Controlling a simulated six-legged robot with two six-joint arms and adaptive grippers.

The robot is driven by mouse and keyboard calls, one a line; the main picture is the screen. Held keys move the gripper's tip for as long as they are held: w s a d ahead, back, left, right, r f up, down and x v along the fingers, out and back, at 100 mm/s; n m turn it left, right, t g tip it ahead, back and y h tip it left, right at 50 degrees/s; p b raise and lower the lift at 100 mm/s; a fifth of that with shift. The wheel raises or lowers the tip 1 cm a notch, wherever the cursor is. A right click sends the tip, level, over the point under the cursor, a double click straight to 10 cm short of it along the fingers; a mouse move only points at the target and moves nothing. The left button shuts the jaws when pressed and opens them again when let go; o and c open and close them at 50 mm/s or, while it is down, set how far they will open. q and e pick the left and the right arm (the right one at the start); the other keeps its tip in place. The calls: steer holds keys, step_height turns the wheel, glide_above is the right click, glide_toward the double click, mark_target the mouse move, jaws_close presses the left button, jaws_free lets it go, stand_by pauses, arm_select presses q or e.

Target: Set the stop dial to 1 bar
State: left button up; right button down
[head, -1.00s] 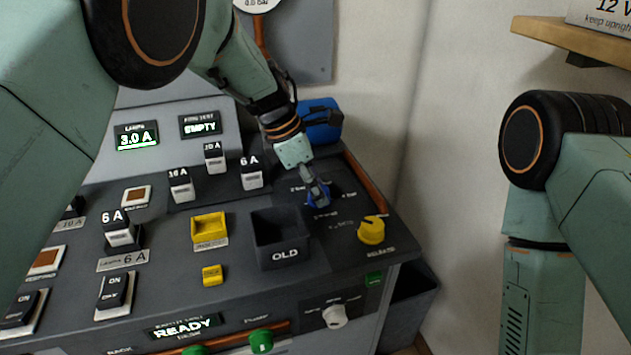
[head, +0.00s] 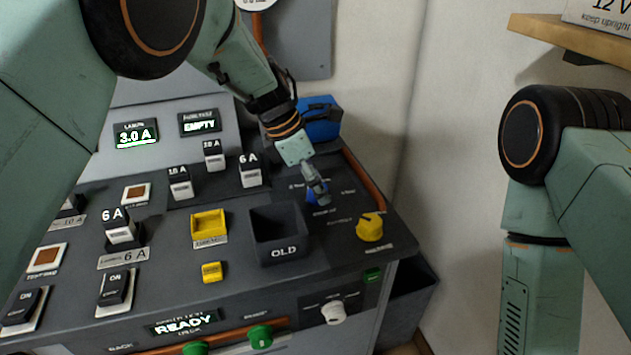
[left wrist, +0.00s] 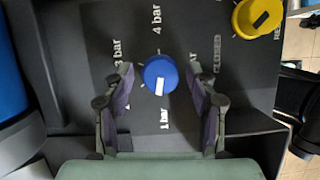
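The stop dial is a round blue knob (left wrist: 160,75) with a white mark, also partly visible in the head view (head: 311,197) behind my left gripper. In the left wrist view its mark sits on the lower side, facing the printed "1 bar" label (left wrist: 164,119). The "3 bar" label (left wrist: 119,60) is to its left and "4 bar" (left wrist: 157,20) above. My left gripper (head: 316,184) is at the dial; in the wrist view its fingers (left wrist: 159,72) stand open on both sides of the knob, with gaps. My right gripper is out of view; only that arm shows.
A yellow knob (head: 370,227) stands right of the dial, also at the top right of the wrist view (left wrist: 259,17). The OLD bin (head: 279,254) is to the left. A blue object (head: 322,122) lies behind the gripper. The console's right edge is close.

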arm_select(q)
steer(key=shift+a+f, duration=0.1)
steer(key=w+v, duration=0.1)
steer(key=v, duration=1.1)
steer(key=shift+s, duration=0.45)
